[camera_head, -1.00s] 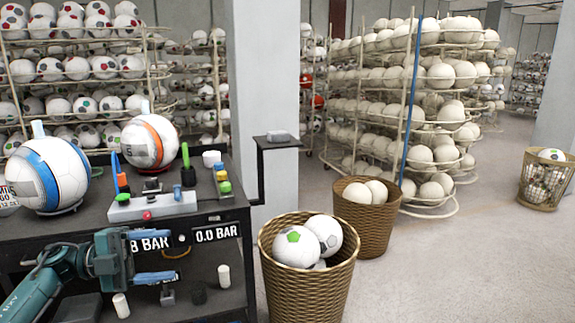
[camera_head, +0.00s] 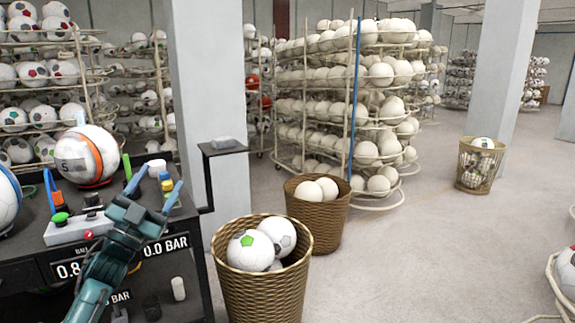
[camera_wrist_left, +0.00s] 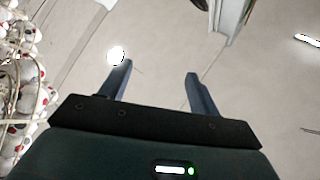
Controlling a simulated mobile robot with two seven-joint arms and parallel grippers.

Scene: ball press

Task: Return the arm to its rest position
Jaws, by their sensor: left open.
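My left arm (camera_head: 98,280) is teal and rises from the bottom left, in front of the black ball-press bench. Its gripper (camera_head: 156,180) points up and away in the head view, over the right part of the bench top. In the left wrist view the two blue-grey fingers (camera_wrist_left: 156,72) are spread with nothing between them. A pale surface with a bright round spot shows beyond them. My right gripper is not in view.
A white ball with an orange band (camera_head: 85,155) sits on the bench, beside buttons and a grey control box (camera_head: 75,228). A wicker basket of balls (camera_head: 262,295) stands close to the right. A small black stand (camera_head: 222,147) is behind.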

